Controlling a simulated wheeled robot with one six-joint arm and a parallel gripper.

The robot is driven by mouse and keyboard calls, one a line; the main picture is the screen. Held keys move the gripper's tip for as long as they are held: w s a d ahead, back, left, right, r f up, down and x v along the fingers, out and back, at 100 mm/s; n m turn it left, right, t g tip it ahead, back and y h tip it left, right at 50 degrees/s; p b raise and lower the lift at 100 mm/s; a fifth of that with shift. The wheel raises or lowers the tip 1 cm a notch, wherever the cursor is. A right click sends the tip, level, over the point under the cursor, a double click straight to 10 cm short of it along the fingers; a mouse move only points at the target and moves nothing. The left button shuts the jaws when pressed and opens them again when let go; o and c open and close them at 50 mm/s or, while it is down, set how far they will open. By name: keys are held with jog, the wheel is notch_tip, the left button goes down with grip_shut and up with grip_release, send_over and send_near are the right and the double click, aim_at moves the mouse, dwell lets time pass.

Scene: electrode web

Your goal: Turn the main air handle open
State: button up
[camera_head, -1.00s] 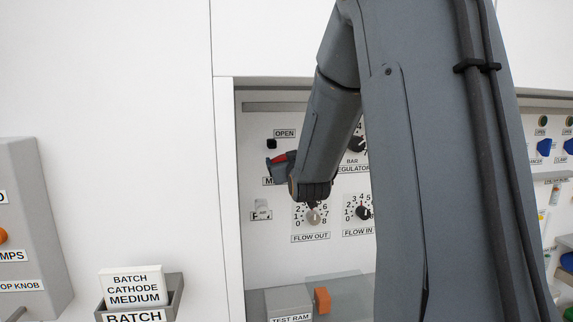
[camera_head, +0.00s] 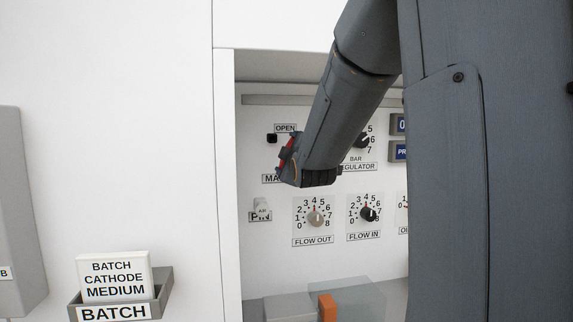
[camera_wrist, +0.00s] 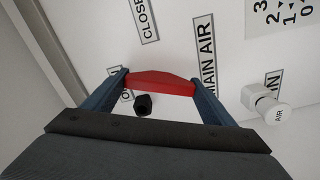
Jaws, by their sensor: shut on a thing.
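The red main air handle (camera_wrist: 160,82) lies between the two blue fingers of my gripper (camera_wrist: 158,88) in the wrist view, and the fingers are shut on it. In the head view only a small red part of the handle (camera_head: 287,148) shows; my wrist hides the rest and its pivot. My gripper (camera_head: 288,162) is tilted there, just below the OPEN label (camera_head: 285,128). A black stub (camera_head: 271,139) sits left of the handle, below that label. In the wrist view the stub (camera_wrist: 143,104) appears close to the handle, apart from it. The MAIN AIR label (camera_wrist: 206,54) is partly covered.
A white AIR IN fitting (camera_head: 261,210) is below my gripper. The flow out knob (camera_head: 315,217) and flow in knob (camera_head: 368,213) are to its lower right. The recess's left edge (camera_head: 228,180) is close on the left. A batch holder (camera_head: 163,290) is outside it.

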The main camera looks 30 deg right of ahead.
jog(key=shift+f+n+b, duration=0.15)
jog(key=shift+n+b, duration=2.05)
jog(key=o, duration=1)
jog(key=shift+o, duration=0.2)
jog(key=b+v, duration=0.1)
jog(key=v, duration=0.6)
jog(key=shift+s, duration=0.4)
